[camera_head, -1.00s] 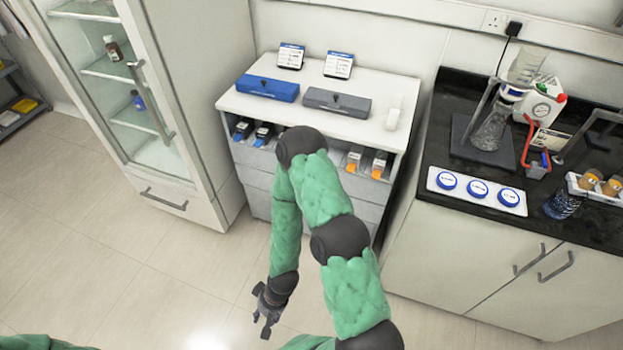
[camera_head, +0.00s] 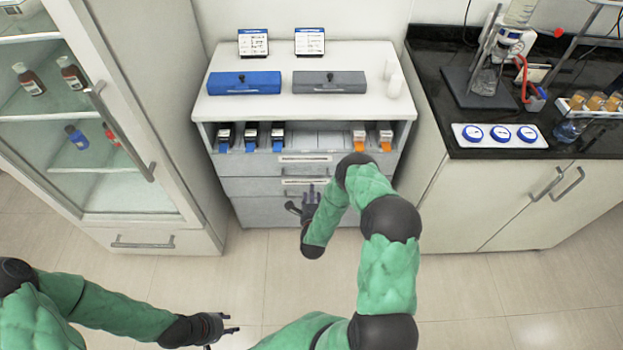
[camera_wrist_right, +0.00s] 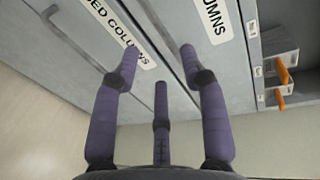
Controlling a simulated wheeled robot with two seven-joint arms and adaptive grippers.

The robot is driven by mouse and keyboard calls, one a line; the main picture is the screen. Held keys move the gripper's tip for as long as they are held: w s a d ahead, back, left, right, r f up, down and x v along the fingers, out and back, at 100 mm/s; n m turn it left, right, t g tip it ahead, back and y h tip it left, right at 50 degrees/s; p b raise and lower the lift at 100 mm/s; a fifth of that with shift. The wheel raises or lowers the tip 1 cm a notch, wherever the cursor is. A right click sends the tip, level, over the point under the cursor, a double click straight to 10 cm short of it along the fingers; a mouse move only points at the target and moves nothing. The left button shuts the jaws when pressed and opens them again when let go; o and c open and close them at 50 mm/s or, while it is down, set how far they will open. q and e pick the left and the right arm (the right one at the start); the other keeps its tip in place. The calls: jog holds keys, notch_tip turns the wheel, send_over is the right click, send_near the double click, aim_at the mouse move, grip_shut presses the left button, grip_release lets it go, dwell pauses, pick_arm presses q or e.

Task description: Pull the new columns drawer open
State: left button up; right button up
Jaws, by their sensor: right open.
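The drawer cabinet (camera_head: 248,187) stands ahead with its drawer fronts looking closed. Its upper drawer (camera_head: 250,166) has a pale label, too small to read in the head view. In the right wrist view, one label (camera_wrist_right: 215,16) ends in "UMNS" and the other (camera_wrist_right: 118,32) ends in "ED COLUMNS"; their beginnings are cut off or hidden. My left gripper (camera_head: 231,325) is low, open and empty.
An open shelf above the drawers holds blue cartridges (camera_head: 251,137) and orange cartridges (camera_head: 385,140). A blue case (camera_head: 243,84) and grey case (camera_head: 330,83) lie on top. A glass-door cabinet (camera_head: 150,235) stands left, a black counter (camera_head: 450,110) right. Floor in front is clear.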

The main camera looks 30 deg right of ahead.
aim_at(311, 177)
jog(key=b+x, duration=0.3)
jog(key=x, duration=0.5)
jog(key=shift+w+f, duration=0.1)
jog(key=shift+w, duration=0.1)
jog(key=shift+x, duration=0.8)
grip_shut()
